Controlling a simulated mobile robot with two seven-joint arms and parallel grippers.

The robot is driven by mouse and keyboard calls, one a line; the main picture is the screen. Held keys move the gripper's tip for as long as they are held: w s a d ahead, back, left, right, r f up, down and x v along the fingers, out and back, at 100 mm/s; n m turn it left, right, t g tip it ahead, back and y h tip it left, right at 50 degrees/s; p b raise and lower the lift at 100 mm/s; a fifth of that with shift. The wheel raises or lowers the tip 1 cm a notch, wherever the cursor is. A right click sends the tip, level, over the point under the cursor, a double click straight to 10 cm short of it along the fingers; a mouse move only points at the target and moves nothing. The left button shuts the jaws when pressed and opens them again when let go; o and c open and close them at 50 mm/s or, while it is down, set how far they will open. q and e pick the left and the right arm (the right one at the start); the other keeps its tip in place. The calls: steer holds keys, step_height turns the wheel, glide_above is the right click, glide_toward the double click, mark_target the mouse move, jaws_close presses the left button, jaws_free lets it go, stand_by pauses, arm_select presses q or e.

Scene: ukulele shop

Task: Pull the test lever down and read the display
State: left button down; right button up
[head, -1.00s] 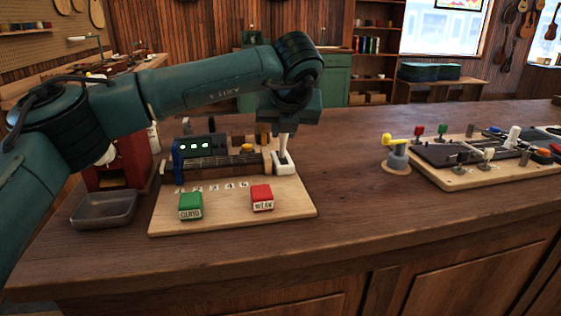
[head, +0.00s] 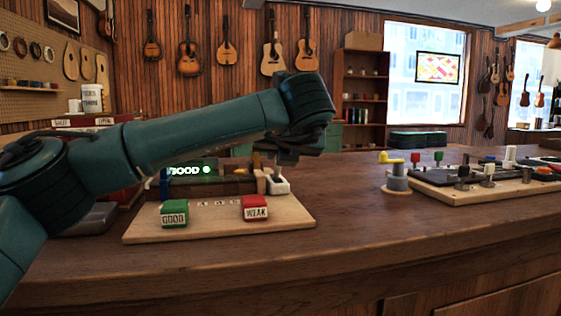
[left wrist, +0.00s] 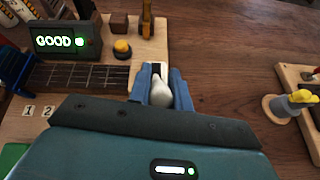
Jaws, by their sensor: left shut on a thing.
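The tester board (head: 185,235) lies on the wooden counter. Its display reads GOOD in lit letters beside a green light, in the head view (head: 187,170) and the left wrist view (left wrist: 58,42). My left gripper is at the board's right side (head: 285,158), its two blue fingers (left wrist: 162,86) shut on the white lever knob (left wrist: 161,94). The lever's white base (head: 277,185) shows below it; the arm hides most of the lever. A green GOOD block (head: 174,214) and a red WEAK block (head: 256,208) sit at the board's front. My right gripper is out of view.
A yellow-topped grey post (head: 397,175) stands right of the tester, next to a second board (head: 455,192) with knobs and levers. The counter between them is clear. A grey tray (head: 88,220) is partly hidden behind my left arm.

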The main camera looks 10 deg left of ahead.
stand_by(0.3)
arm_select(q)
steer(key=c, duration=1.3)
jaws_free()
steer(key=v, duration=1.3)
steer(key=shift+s, duration=0.15)
steer(key=shift+f, duration=0.1)
